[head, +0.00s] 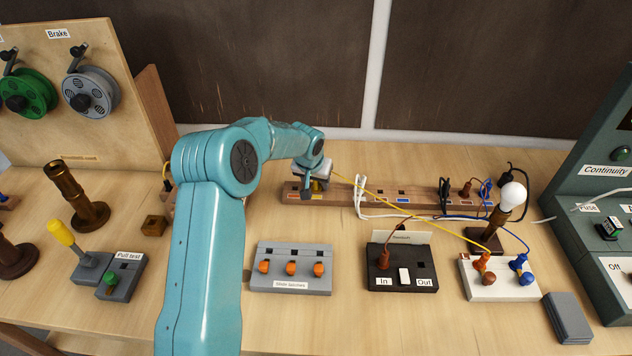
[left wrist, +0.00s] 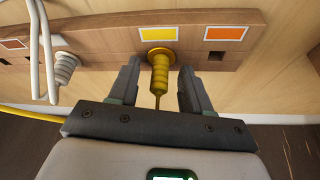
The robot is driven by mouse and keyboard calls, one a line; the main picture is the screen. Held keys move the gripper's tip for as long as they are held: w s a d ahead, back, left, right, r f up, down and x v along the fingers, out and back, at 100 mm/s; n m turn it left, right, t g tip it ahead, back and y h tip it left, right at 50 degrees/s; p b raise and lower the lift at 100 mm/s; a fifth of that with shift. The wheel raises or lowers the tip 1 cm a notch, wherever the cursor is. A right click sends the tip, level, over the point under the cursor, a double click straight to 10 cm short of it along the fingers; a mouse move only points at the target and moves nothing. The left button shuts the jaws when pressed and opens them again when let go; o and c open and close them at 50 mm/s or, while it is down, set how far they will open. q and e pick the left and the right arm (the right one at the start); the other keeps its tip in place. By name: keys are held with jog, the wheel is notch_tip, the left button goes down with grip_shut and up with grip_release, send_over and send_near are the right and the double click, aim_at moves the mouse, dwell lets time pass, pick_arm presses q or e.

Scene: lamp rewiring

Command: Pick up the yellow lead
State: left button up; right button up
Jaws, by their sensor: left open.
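The yellow lead (head: 383,195) runs from the wooden socket strip (head: 420,201) to the orange terminal on the white lamp base block. In the left wrist view its ribbed yellow plug (left wrist: 159,72) sits in the strip below a yellow label. My left gripper (head: 317,187) is over the strip's left part. In the left wrist view the left gripper (left wrist: 157,84) is open, one finger on each side of the plug, with visible gaps. My right gripper is not in view.
A white cable with a grey plug (left wrist: 64,68) stands beside the yellow plug. A grey box with orange switches (head: 290,268), a black In/Out box (head: 403,268) and the white block (head: 499,284) stand in front. A bulb (head: 512,195) stands at right.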

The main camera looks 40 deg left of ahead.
pick_arm(q)
jog(key=shift+d, duration=0.1)
jog(key=shift+c, duration=0.8)
jog(key=c, duration=0.7)
jog(key=shift+w, duration=0.1)
